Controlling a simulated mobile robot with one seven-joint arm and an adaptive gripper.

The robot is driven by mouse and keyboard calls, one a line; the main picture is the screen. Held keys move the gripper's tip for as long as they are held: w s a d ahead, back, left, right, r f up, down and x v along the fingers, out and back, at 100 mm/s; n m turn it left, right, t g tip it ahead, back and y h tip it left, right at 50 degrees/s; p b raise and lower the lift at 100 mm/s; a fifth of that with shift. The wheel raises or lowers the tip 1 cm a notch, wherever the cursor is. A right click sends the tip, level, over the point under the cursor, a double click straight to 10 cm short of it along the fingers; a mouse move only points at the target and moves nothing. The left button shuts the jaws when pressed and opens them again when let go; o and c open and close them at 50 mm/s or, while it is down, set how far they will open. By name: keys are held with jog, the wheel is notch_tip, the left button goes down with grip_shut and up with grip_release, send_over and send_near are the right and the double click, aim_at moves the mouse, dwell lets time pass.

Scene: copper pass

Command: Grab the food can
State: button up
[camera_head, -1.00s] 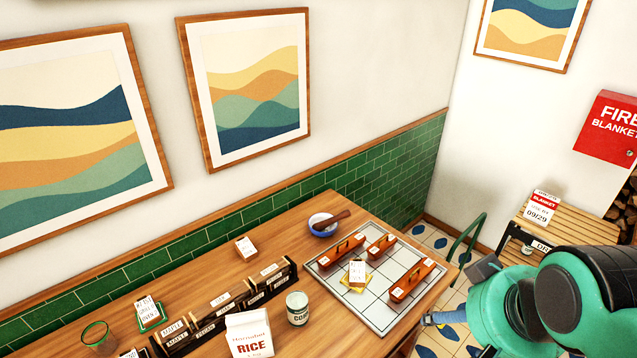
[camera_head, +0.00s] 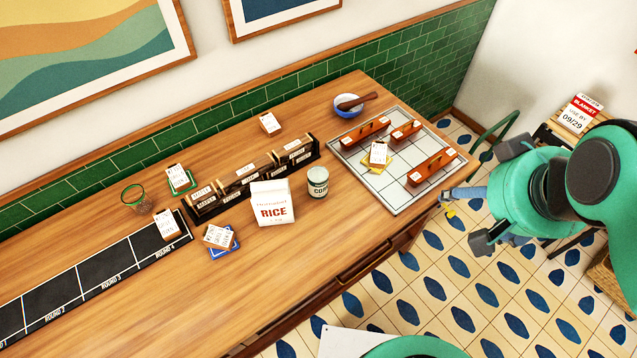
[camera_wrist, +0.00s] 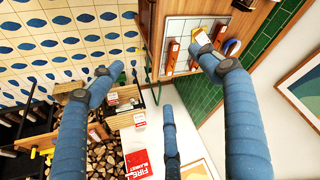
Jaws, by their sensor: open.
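The food can (camera_head: 318,182), pale with a dark top and a label that seems to read CORN, stands upright on the wooden table, just right of a white RICE packet (camera_head: 273,203). My gripper (camera_head: 458,207) is off the table's right end, beyond the grid board, well apart from the can. In the wrist view my gripper (camera_wrist: 158,72) shows spread blue fingers with nothing between them. I cannot make out the can in the wrist view.
A grid board (camera_head: 400,205) with orange-red blocks lies between the can and my gripper. A black card rack (camera_head: 240,187) stands behind the packet. A blue bowl (camera_head: 348,105) sits at the back. The table front below the can is clear.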

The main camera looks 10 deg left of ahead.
jog(key=shift+w, duration=0.15)
jog(key=m+g+p, duration=0.2)
jog(key=g+p, duration=0.2)
jog(key=g, duration=0.2)
send_over(318, 174)
jog(key=f, duration=2.4)
jog(key=shift+d+f, duration=0.2)
jog(key=shift+f, duration=0.05)
jog(key=shift+a+f, duration=0.2)
jog(key=shift+f, duration=0.1)
